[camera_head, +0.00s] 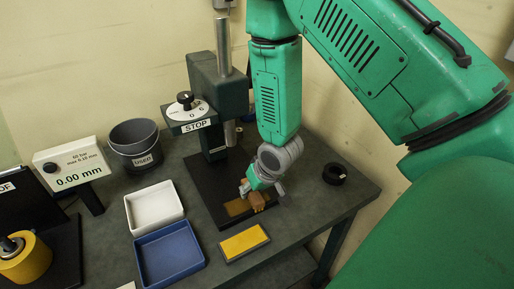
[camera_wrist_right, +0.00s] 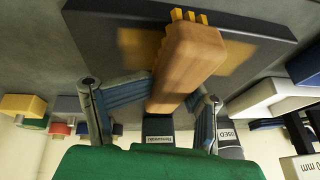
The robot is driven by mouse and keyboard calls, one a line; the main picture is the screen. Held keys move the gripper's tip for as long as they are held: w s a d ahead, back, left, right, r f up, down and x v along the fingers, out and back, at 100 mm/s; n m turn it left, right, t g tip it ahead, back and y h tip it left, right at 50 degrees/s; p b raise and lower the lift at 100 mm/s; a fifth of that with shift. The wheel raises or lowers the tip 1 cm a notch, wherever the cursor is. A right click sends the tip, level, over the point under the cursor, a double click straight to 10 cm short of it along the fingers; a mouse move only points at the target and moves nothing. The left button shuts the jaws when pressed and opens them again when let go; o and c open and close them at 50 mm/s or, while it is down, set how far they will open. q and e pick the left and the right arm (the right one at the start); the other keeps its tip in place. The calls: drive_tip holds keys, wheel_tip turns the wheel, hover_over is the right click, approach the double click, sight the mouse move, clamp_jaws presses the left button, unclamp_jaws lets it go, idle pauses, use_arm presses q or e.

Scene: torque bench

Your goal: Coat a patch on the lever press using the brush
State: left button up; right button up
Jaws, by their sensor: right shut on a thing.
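The lever press (camera_head: 218,85) has a dark green column, a STOP sign and a dark base plate (camera_head: 208,182). A brownish-yellow patch (camera_head: 236,208) shows on the base plate near its front edge. My right gripper (camera_head: 263,186) is shut on the brush (camera_head: 257,201), a brown wooden block, above the front right part of the plate. In the right wrist view, the brush (camera_wrist_right: 187,62) sits between the two fingers, its yellow tips over the plate (camera_wrist_right: 90,30). Tan areas show on either side of it. I cannot tell whether the tips touch. My left gripper is out of view.
A yellow pad (camera_head: 243,242) in a dark frame lies in front of the press. A white tray (camera_head: 136,222) and a blue tray (camera_head: 199,262) stand left of it. A grey bucket (camera_head: 138,158) marked USED stands behind. A black ring (camera_head: 334,174) lies right, near the bench edge.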

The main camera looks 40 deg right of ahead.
sight(226, 205)
drive_tip(key=shift+w+a, duration=0.25)
drive_tip(key=shift+a, duration=0.7)
drive_tip(key=shift+w+a, duration=0.2)
drive_tip(key=shift+a, duration=0.75)
drive_tip(key=shift+w+a+p, duration=0.25)
drive_tip(key=shift+a, duration=0.7)
drive_tip(key=shift+w+a+p, duration=0.2)
drive_tip(key=shift+a, duration=0.75)
drive_tip(key=shift+r, duration=0.1)
wheel_tip(226, 205, up, 6)
drive_tip(key=p, duration=0.5)
wheel_tip(226, 205, up, 3)
drive_tip(key=p, duration=0.3)
